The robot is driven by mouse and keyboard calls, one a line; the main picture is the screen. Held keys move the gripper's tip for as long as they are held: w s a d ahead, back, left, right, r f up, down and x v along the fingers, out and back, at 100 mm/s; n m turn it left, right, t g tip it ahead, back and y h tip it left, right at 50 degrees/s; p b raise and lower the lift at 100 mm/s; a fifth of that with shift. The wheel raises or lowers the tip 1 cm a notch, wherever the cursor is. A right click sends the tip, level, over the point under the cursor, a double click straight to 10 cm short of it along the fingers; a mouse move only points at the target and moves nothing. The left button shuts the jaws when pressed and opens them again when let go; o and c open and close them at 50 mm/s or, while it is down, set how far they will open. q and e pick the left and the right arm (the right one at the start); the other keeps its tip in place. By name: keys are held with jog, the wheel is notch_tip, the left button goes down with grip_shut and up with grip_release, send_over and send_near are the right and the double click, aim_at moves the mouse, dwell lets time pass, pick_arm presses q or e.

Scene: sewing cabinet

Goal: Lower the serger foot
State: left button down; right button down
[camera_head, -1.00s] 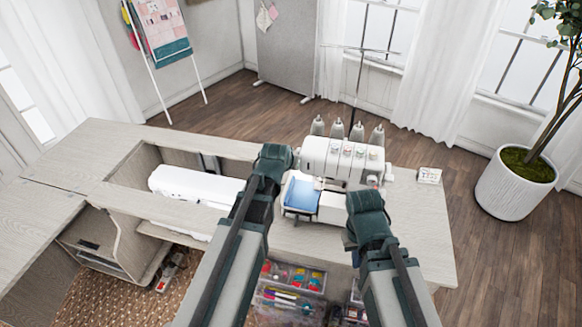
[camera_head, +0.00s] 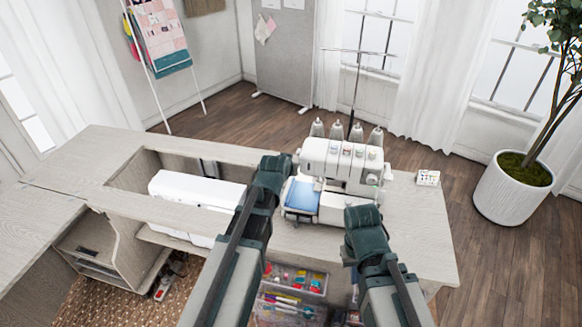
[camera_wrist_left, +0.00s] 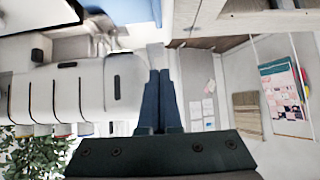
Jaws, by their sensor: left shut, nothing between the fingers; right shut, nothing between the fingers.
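The white serger (camera_head: 340,163) stands on the cabinet top with thread cones behind it and a blue cloth (camera_head: 301,195) at its front left. The serger foot is too small or hidden to make out. My left gripper (camera_head: 287,163) is at the serger's left side, its fingertips hard to see in the head view. In the left wrist view its two blue fingers (camera_wrist_left: 157,75) are together and empty, close to the serger. My right gripper (camera_head: 362,216) is in front of the serger's right side, its fingertips not clearly visible.
A white sewing machine (camera_head: 196,201) sits in the cabinet (camera_head: 92,160) recess left of the serger. A small box (camera_head: 428,177) lies on the right part of the top. Bins (camera_head: 297,279) of supplies stand below. A potted plant (camera_head: 513,190) is at the right.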

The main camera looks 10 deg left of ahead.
pick_arm(q)
jog(key=shift+r, duration=0.45)
jog(key=s+r+p, duration=0.4)
jog(key=s, duration=0.5)
jog(key=shift+p, duration=0.3)
